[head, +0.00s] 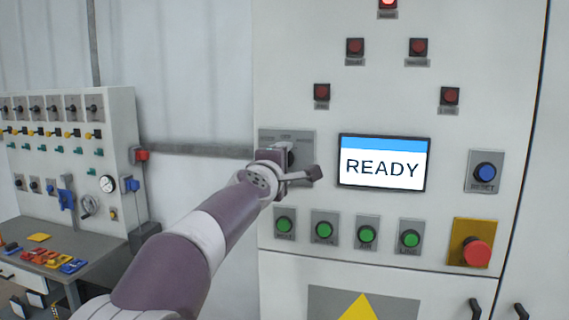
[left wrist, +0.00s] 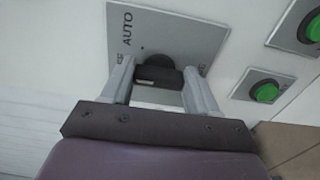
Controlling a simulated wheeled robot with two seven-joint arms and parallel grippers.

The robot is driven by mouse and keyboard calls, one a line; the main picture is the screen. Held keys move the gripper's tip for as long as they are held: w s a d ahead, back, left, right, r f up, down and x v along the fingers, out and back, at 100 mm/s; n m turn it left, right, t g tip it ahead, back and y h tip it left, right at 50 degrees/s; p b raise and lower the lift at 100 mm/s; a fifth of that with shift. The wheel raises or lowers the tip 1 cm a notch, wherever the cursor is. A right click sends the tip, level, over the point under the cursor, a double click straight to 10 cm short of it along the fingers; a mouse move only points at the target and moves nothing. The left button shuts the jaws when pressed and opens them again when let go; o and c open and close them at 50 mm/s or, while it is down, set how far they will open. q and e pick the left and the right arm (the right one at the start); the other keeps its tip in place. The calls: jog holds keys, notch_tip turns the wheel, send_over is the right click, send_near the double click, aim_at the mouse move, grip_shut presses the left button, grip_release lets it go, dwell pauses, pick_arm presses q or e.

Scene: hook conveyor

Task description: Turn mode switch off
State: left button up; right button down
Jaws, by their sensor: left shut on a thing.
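The mode switch is a black rotary knob (left wrist: 157,74) on a grey plate (head: 305,142) on the white control cabinet, left of the screen. The plate's word AUTO reads sideways in the left wrist view; in the head view my gripper hides much of the plate. My left gripper (head: 290,165) is at the switch. In the left wrist view the two fingers (left wrist: 158,85) stand either side of the knob and are shut on it. My right gripper is in neither view.
A screen (head: 383,163) reads READY. Green buttons (head: 324,229) line up below, with a blue RESET button (head: 485,172) and a red emergency button (head: 477,253) at right. Dark red lamps (head: 355,47) sit above. A workbench (head: 110,247) and valve panel (head: 118,128) stand at left.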

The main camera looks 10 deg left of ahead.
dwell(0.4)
pick_arm(q)
jog(key=o, duration=0.9)
jog(key=shift+o, duration=0.8)
jog(key=shift+w+a, duration=0.1)
jog(key=shift+a, duration=0.1)
jog(key=s+b, duration=0.2)
jog(key=s, duration=1)
jog(key=shift+s+a+b, duration=0.2)
jog(key=shift+s+b, duration=0.15)
